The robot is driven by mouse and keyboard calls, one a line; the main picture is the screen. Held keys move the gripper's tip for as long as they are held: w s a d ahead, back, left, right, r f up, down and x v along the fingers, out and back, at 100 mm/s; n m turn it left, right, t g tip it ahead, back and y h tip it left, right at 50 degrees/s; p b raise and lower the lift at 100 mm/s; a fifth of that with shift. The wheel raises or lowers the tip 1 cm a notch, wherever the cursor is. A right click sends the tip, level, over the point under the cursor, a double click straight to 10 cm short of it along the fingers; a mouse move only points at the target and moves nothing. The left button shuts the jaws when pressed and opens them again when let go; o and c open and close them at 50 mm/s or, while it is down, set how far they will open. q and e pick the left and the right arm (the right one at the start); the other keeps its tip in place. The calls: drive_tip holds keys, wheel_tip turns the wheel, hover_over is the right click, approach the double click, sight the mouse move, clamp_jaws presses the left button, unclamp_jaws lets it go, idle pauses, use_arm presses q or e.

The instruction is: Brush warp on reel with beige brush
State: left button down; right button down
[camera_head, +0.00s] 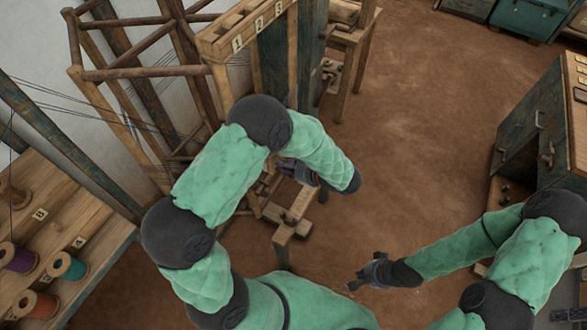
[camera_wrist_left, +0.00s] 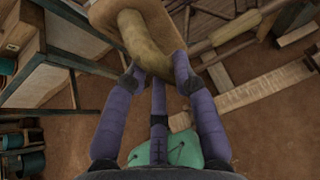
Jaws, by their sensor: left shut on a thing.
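The warp reel (camera_head: 128,73) is a tall wooden frame with dark threads strung across it, at the upper left of the head view. My left gripper (camera_head: 290,170) is to the right of the reel, partly hidden by my own arm. In the left wrist view, my left gripper's purple fingers (camera_wrist_left: 157,72) are shut on the curved, yellowish-beige handle of the brush (camera_wrist_left: 146,45). The brush's bristles cannot be made out. No contact between brush and warp shows. My right gripper (camera_head: 368,274) is empty over the floor at lower right, its fingers apart.
A wooden bench (camera_head: 80,222) with coloured thread spools (camera_head: 67,267) stands at left. A numbered wooden rack (camera_head: 240,35) is beside the reel. A drawer cabinet (camera_head: 535,125) stands at right. The brown floor (camera_head: 420,120) between is clear.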

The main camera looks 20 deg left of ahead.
use_arm(q)
drive_tip(key=shift+w+a, duration=0.15)
drive_tip(key=shift+a, duration=1.65)
drive_tip(key=shift+w, duration=0.1)
drive_tip(key=shift+w+d+b, duration=0.9)
drive_tip(key=shift+w+b, duration=1.8)
drive_tip(key=shift+w, duration=9.65)
drive_tip(key=shift+s+a+p, duration=0.3)
drive_tip(key=shift+s+p, duration=0.95)
drive_tip(key=shift+s, duration=2.9)
drive_tip(key=shift+s+a+p, duration=0.3)
drive_tip(key=shift+s+p, duration=0.9)
drive_tip(key=shift+s, duration=3)
drive_tip(key=shift+s+a+p, duration=0.3)
drive_tip(key=shift+s+p, duration=0.95)
drive_tip(key=shift+s, duration=2.9)
